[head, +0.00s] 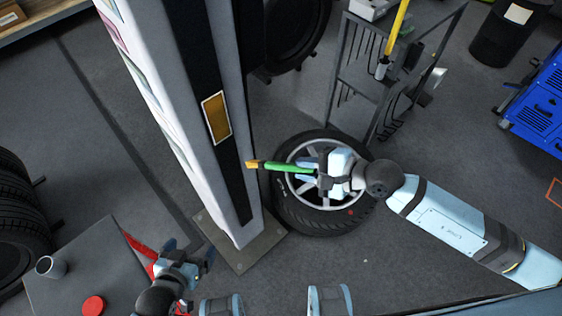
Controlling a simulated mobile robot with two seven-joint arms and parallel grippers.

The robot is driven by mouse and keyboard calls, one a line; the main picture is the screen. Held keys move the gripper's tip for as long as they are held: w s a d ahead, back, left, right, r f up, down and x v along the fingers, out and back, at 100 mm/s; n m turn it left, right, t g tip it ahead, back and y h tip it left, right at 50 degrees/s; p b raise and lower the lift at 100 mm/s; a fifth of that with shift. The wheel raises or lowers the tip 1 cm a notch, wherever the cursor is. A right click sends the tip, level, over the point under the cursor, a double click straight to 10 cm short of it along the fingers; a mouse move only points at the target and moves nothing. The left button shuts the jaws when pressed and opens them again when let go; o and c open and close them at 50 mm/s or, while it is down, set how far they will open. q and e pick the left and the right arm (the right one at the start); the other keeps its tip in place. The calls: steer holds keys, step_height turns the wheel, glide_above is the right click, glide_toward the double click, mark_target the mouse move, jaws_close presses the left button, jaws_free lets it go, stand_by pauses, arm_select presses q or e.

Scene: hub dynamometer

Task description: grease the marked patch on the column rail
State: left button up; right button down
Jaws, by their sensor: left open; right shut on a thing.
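The column (162,78) stands left of centre, with a dark rail (197,58) down its face. The marked patch (217,117) is an amber rectangle with a pale border on that rail. My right gripper (312,172) is shut on a green-handled brush (285,168). The brush's yellow-orange tip (253,164) points left, beside the column's right edge in the picture and lower than the patch. I cannot tell whether the tip touches the column. My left gripper (190,252) is open and empty, low in the view near a grey table.
The grey table (75,285) at lower left bears a cup (50,266) and a red disc (93,305). A wheel with a tyre (310,222) lies by the column's base plate (243,251). A grey cart (350,85) stands behind, and a blue cabinet (540,100) at right.

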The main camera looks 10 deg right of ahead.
steer(key=shift+w+a, duration=0.35)
steer(key=shift+w, duration=0.1)
steer(key=w+a+b, duration=0.1)
steer(key=w+a, duration=0.2)
steer(key=w, duration=0.2)
steer(key=shift+a, duration=0.4)
steer(key=shift+w+a, duration=0.45)
steer(key=shift+w, duration=0.25)
stand_by(0.5)
steer(key=shift+r, duration=0.1)
